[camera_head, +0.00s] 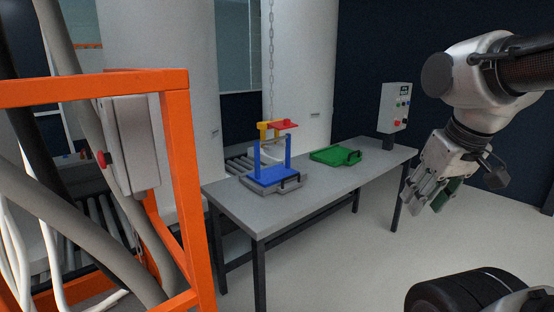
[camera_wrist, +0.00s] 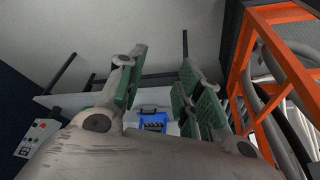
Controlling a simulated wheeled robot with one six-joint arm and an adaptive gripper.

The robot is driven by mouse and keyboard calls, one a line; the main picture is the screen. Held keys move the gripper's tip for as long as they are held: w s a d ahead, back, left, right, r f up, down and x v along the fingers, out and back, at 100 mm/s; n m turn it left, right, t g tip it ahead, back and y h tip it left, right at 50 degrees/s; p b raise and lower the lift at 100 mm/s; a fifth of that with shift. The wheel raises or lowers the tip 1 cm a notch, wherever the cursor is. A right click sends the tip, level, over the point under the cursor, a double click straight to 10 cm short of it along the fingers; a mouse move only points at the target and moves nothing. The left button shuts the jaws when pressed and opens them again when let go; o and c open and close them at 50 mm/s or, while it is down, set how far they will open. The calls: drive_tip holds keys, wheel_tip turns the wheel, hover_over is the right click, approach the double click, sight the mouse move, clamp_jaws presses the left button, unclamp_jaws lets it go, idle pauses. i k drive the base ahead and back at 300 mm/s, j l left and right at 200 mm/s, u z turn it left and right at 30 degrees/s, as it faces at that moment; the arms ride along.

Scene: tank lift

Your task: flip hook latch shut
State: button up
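A chain (camera_head: 270,60) hangs over the table and ends at a small yellow piece (camera_head: 264,129), which looks like the hook. A red piece (camera_head: 284,124) sits beside it on top of a blue frame (camera_head: 272,175). The latch is too small to make out, so I cannot tell if it is open or shut. In the wrist view the blue frame (camera_wrist: 152,119) shows between my fingers, well beyond them. My gripper (camera_head: 425,201) is at the right, far from the hook and in front of the table. Its green-padded fingers (camera_wrist: 163,62) are spread and empty.
The blue frame stands on a grey tray on a grey table (camera_head: 235,198). A green tray (camera_head: 334,155) and a control box (camera_head: 394,107) with buttons are further right. An orange frame (camera_head: 180,170) with thick hoses fills the left.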

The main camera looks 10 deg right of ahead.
sight(286, 123)
drive_tip(key=i+l+u, duration=0.15)
drive_tip(key=i+l, duration=0.15)
drive_tip(key=i+l+u, duration=0.1)
drive_tip(key=i+l, duration=0.15)
drive_tip(key=l, duration=0.3)
drive_tip(key=i+l+u, duration=0.15)
drive_tip(key=i, duration=0.25)
drive_tip(key=i+l+u, duration=0.1)
drive_tip(key=i, duration=0.25)
drive_tip(key=i+l+u, duration=0.15)
drive_tip(key=i, duration=0.25)
